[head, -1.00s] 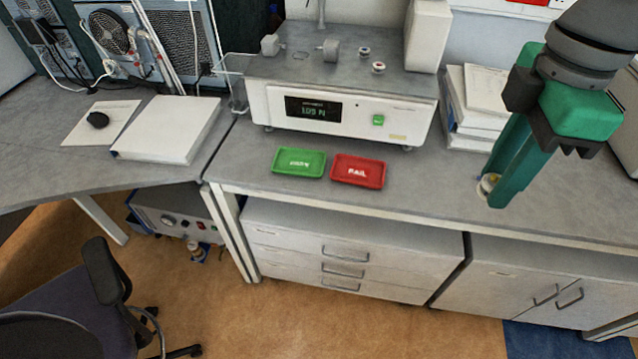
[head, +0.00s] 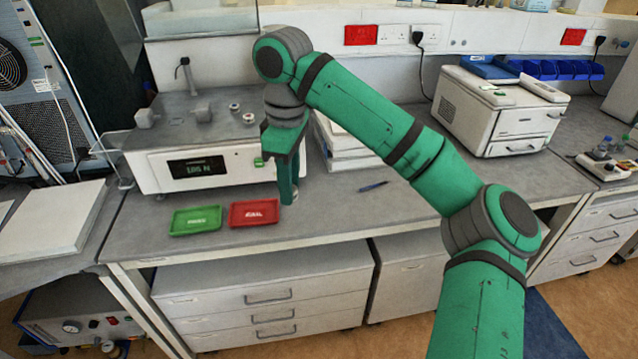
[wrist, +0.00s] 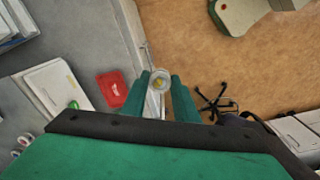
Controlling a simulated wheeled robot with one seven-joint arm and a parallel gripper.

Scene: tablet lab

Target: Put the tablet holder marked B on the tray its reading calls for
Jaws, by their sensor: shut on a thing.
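My gripper (head: 290,196) is shut on a small round whitish tablet holder (head: 296,193), held at its fingertips. In the wrist view the holder (wrist: 161,78) sits between the fingers, with something yellow inside; no letter on it is legible. In the head view the gripper appears just right of the red tray (head: 254,213); its height above the bench is hard to tell. The green tray (head: 195,220) lies left of the red one. The tester's display (head: 197,168) reads about 1.05 N, with the digits blurred.
The white tester (head: 150,175) stands behind the trays, with two more small holders (head: 234,107) (head: 249,118) on top. The bench front beside the pen is clear.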

